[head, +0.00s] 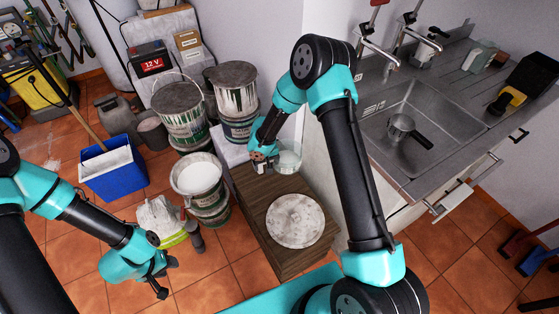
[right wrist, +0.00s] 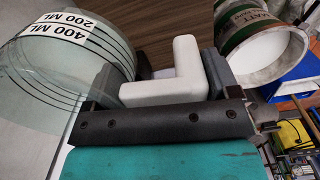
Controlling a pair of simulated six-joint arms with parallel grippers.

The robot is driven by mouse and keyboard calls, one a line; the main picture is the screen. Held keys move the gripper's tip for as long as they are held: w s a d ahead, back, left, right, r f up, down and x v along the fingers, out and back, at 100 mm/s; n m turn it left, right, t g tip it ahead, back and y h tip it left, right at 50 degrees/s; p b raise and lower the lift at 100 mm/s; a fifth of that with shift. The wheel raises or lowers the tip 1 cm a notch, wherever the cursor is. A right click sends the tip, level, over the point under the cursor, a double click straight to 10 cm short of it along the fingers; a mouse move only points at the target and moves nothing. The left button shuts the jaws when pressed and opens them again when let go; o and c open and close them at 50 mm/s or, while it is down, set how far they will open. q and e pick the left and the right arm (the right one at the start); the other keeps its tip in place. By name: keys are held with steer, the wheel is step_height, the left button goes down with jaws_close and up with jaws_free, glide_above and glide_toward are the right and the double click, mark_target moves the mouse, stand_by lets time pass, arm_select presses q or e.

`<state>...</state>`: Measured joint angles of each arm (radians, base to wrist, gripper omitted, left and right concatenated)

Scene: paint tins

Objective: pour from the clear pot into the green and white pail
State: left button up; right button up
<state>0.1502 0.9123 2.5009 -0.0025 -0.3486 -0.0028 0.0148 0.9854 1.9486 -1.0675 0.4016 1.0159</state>
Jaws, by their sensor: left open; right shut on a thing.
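The clear pot (head: 287,157) is at the far end of the brown wooden cabinet top; I cannot tell whether it touches it. In the right wrist view the pot (right wrist: 75,75) shows dark rings, a 400 ML and 200 ML label and a white handle (right wrist: 165,80). My right gripper (head: 264,160) is shut on that handle. The pot's contents are unclear. The open green and white pail (head: 197,188), white inside, stands left of the cabinet; it also shows in the right wrist view (right wrist: 243,22). My left gripper (head: 164,278) is open and empty, low over the floor in front of the pail.
A pale round plate (head: 295,220) lies on the cabinet (head: 250,197). Large lidded tins (head: 183,122) stand behind the pail. A blue bucket (head: 113,170) stands to its left. A steel sink (head: 425,125) with a small pan (head: 399,127) is at the right.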

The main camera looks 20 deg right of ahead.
steer(key=s+a+f+n, duration=0.2)
steer(key=s+a+f, duration=0.9)
steer(key=f, duration=0.4)
steer(key=shift+a+f, duration=0.3)
steer(key=shift+a, duration=0.4)
steer(key=shift+w, duration=0.1)
steer(key=shift+w+d+f, duration=0.2)
steer(key=shift+w+d, duration=0.2)
steer(key=shift+w, duration=1.9)
steer(key=shift+w+d+f, duration=0.25)
steer(key=shift+w+d, duration=0.2)
steer(key=shift+w, duration=1.85)
steer(key=shift+w+d+f, duration=0.2)
steer(key=shift+w+d, duration=0.2)
steer(key=shift+w, duration=1.9)
steer(key=shift+w, duration=0.1)
steer(key=shift+w+d+f, duration=0.1)
steer(key=shift+w, duration=0.7)
steer(key=shift+f, duration=1.55)
